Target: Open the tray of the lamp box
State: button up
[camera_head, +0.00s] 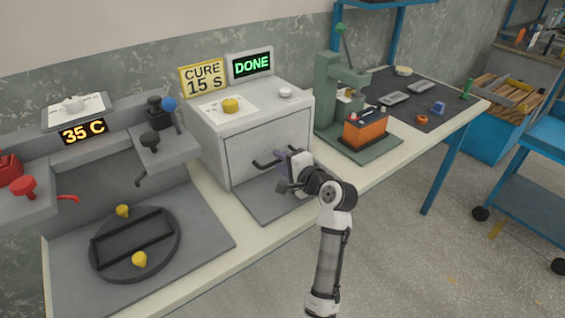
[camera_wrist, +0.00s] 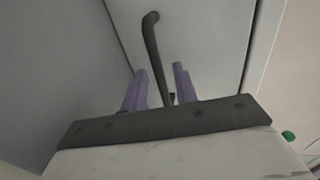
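The lamp box (camera_head: 203,138) is a pale grey box on the bench, with a "DONE" display (camera_head: 251,65) above it. Its tray front (camera_head: 240,155) is a wide grey panel that looks flush with the box; it also shows in the wrist view (camera_wrist: 195,35). A dark bar handle (camera_head: 262,163) sticks out from it. My gripper (camera_head: 281,160) is at the handle. In the wrist view its purple fingers (camera_wrist: 159,82) are apart, with the dark handle (camera_wrist: 155,40) running between them. Whether either finger touches the handle cannot be told.
A grey plate (camera_head: 250,202) lies on the bench before the box. A green press (camera_head: 328,100) with an orange battery (camera_head: 366,132) stands close on the right. A round dark fixture (camera_head: 160,258) is at the left. A "CURE 15 S" sign (camera_head: 203,78) stands behind.

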grip_shut()
jog(key=shift+s+d, duration=0.1)
jog(key=f+p+v, duration=0.3)
jog(key=p+v, duration=0.1)
jog(key=v, duration=1)
jog(key=shift+s+d, duration=0.35)
jog(key=shift+s, duration=0.2)
jog(key=shift+o, duration=0.6)
grip_release()
jog(key=b+v, duration=0.1)
jog(key=v, duration=1.2)
jog(key=shift+s+d+b, duration=0.2)
jog(key=shift+s+b, duration=0.15)
jog(key=shift+b, duration=0.05)
